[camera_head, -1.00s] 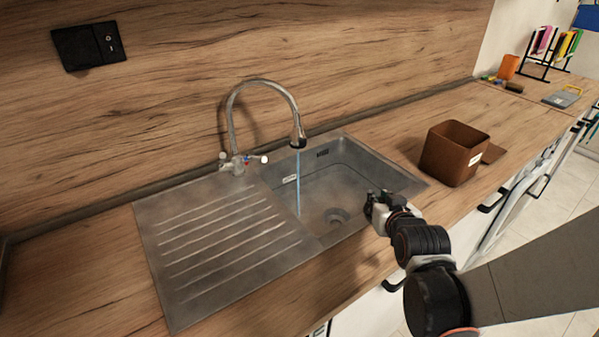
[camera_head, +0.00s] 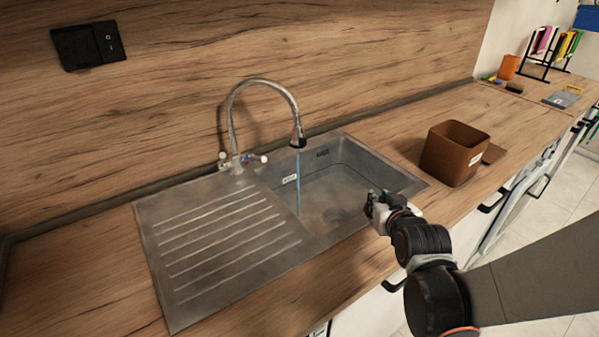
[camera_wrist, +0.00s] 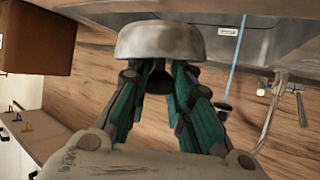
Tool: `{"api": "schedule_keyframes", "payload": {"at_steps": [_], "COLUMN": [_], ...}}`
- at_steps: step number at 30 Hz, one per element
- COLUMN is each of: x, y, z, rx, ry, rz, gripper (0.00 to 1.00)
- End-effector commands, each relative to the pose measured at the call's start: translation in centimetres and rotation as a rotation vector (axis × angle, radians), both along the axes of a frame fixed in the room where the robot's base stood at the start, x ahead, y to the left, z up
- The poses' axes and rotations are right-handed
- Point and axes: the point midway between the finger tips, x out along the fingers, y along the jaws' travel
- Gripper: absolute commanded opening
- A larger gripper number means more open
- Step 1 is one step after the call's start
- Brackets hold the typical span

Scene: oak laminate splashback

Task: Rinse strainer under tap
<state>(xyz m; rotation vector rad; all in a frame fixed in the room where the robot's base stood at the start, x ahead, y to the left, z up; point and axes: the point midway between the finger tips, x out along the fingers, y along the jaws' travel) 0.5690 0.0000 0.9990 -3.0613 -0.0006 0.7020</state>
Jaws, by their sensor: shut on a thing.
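In the wrist view, a dull grey metal piece with a rounded outer side, apparently the strainer (camera_wrist: 160,42), sits at the fingertips of my gripper (camera_wrist: 160,76). The fingers are shut on it. In the head view, my gripper (camera_head: 377,205) is over the right front edge of the sink basin (camera_head: 365,170). The strainer is not clear there. The tap (camera_head: 265,85) arches over the sink. A thin blue water stream (camera_head: 298,180) runs down from its spout into the basin. The stream (camera_wrist: 235,60) is to the right of the strainer in the wrist view, apart from it.
The ribbed drainboard (camera_head: 220,235) lies left of the basin and is empty. A brown bin (camera_head: 453,153) stands on the counter right of the sink. A rack with coloured boards (camera_head: 553,50) and an orange cup (camera_head: 508,67) are at the far right.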

Motion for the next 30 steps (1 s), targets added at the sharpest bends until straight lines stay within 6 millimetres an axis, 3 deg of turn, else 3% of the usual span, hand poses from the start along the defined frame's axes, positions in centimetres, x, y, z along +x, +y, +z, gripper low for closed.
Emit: {"api": "schedule_keyframes", "payload": {"at_steps": [30], "x": [0.9], "y": [-0.3], "z": [0.0], "rx": [0.0], "ry": [0.0], "rz": [0.0], "gripper": [0.0]}}
